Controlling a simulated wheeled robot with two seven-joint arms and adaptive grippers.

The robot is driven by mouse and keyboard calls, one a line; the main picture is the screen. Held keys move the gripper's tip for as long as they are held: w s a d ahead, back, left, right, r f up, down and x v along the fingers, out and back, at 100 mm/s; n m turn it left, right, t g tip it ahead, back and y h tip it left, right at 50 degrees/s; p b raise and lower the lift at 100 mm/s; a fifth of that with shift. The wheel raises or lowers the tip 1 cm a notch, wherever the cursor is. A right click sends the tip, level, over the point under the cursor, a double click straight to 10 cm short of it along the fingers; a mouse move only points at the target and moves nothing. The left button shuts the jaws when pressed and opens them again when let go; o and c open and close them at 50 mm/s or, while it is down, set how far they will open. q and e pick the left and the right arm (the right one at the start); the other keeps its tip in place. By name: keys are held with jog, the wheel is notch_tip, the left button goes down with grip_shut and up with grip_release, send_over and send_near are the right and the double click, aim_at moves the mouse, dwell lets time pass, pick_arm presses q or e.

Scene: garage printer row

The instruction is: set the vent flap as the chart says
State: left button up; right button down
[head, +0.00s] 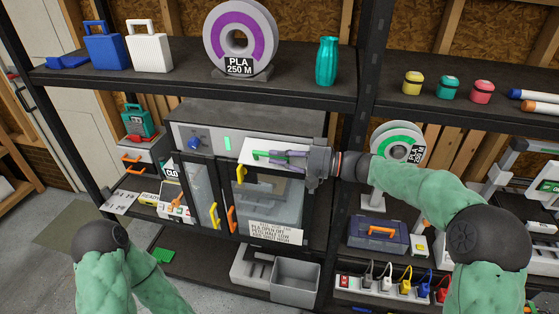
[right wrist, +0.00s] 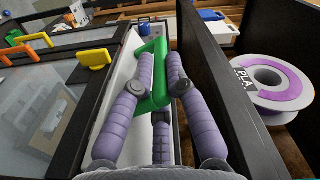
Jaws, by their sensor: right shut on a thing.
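The printer cabinet (head: 205,109) has a front strip with a blue knob (head: 194,144) and a small green patch. The white vent flap (head: 256,145) is at the right of that strip, with a green handle (head: 262,154); the handle also shows in the right wrist view (right wrist: 156,92). My right gripper (head: 274,157) is shut on the green handle, its purple fingers on both sides of it. The flap's exact angle is hard to tell. The chart (head: 276,232) is a white card below the doors; its small lines seem to name PLA, PETG and ABS. My left gripper is out of view.
A purple spool marked PLA 250 M (head: 211,38) stands on the upper shelf beside a teal bottle (head: 327,62). Cabinet doors carry yellow (head: 240,174) and orange (head: 232,219) handles. A black post and a green-ringed spool (head: 375,140) stand right of the cabinet.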

jog(key=shift+w+d+r+m+p, duration=0.15)
jog(key=shift+r+m+p, duration=0.15)
jog(key=shift+r+m, duration=0.35)
jog(key=shift+w+r+m+p, duration=0.1)
jog(key=shift+r+m+p, duration=0.25)
jog(key=shift+m, duration=0.5)
jog(key=shift+r, duration=0.25)
jog(key=c, duration=1.3)
grip_release()
jog(key=shift+w, duration=0.1)
jog(key=shift+d, duration=0.15)
jog(key=v, duration=1.1)
jog(key=shift+d, duration=0.35)
